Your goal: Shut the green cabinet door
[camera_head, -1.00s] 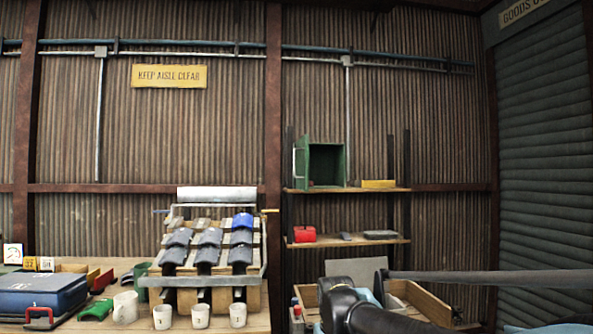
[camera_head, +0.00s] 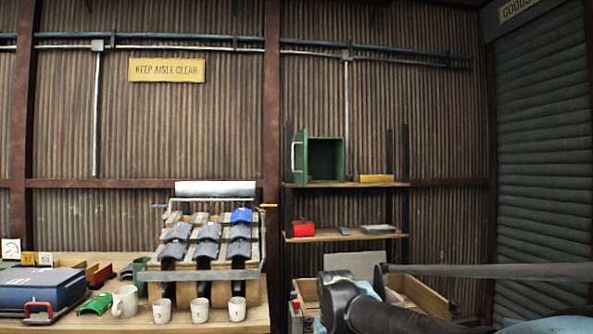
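The green cabinet (camera_head: 326,160) stands on the upper wooden shelf, right of the rust-brown post. Its front is open and the inside looks dark. Its green door (camera_head: 301,156) stands swung out at the left side, with a pale upright handle (camera_head: 294,157) on it. A small reddish thing lies at the cabinet's lower left. My arm shows at the lower right, below and in front of the shelves, well apart from the cabinet. My gripper is not in view.
The upper shelf (camera_head: 394,184) also holds a yellow block (camera_head: 377,178). The lower shelf holds a red box (camera_head: 303,228) and grey pieces. A wooden crate (camera_head: 428,299) stands below. The bench at left carries a tile rack, white cups (camera_head: 199,310) and a blue case (camera_head: 38,291).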

